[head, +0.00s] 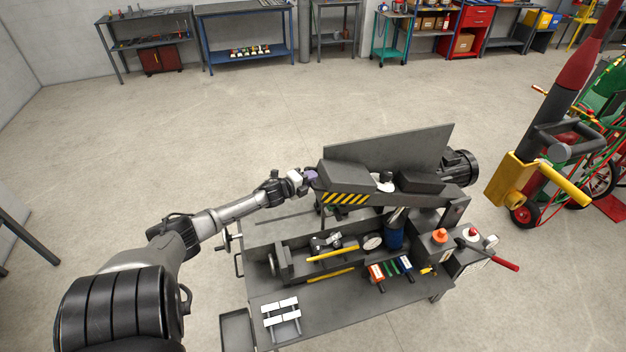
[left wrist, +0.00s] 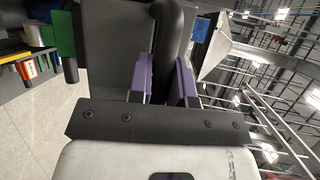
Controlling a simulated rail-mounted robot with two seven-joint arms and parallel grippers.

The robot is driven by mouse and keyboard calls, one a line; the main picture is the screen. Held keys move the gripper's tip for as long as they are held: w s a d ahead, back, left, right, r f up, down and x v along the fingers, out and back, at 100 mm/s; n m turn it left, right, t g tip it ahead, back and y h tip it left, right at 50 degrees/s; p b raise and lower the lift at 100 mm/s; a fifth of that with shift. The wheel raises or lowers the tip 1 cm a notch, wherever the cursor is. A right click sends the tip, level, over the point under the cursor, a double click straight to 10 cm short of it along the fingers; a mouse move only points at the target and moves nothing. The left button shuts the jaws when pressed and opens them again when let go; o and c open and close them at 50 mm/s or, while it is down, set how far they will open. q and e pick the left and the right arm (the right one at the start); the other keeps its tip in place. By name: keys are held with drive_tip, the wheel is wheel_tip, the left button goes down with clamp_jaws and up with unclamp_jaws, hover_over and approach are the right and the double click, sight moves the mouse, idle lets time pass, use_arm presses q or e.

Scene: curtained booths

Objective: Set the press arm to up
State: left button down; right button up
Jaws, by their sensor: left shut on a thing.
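The press arm (head: 347,197) is the dark beam with yellow-and-black stripes on the machine in the head view. It lies roughly level above the bench, with its motor (head: 461,166) at the right end. My left gripper (head: 309,177) is at the beam's left end. In the left wrist view, the purple fingers (left wrist: 164,80) are shut on a dark rounded bar (left wrist: 168,35) that runs between them. The bar appears to be the press arm's handle; its join to the beam is hidden. My right gripper is not in view.
The bench (head: 330,297) below holds a yellow rod, a blue cylinder (head: 394,236), small coloured pieces and white strips. An orange knob (head: 440,236) and red handle (head: 506,264) are at right. A tall red and black object (head: 560,90) stands further right. Floor left is clear.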

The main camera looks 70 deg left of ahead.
use_arm(q)
drive_tip(key=shift+w+r, duration=0.15)
drive_tip(key=shift+r, duration=0.1)
drive_tip(key=c, duration=1.1)
unclamp_jaws()
drive_tip(key=shift+f, duration=0.15)
drive_tip(key=shift+o, duration=0.2)
drive_tip(key=shift+f, duration=0.1)
drive_tip(key=shift+s, duration=0.2)
drive_tip(key=v, duration=1.3)
drive_tip(key=shift+s+p, duration=0.35)
drive_tip(key=shift+p, duration=0.05)
drive_tip(key=shift+d, duration=0.15)
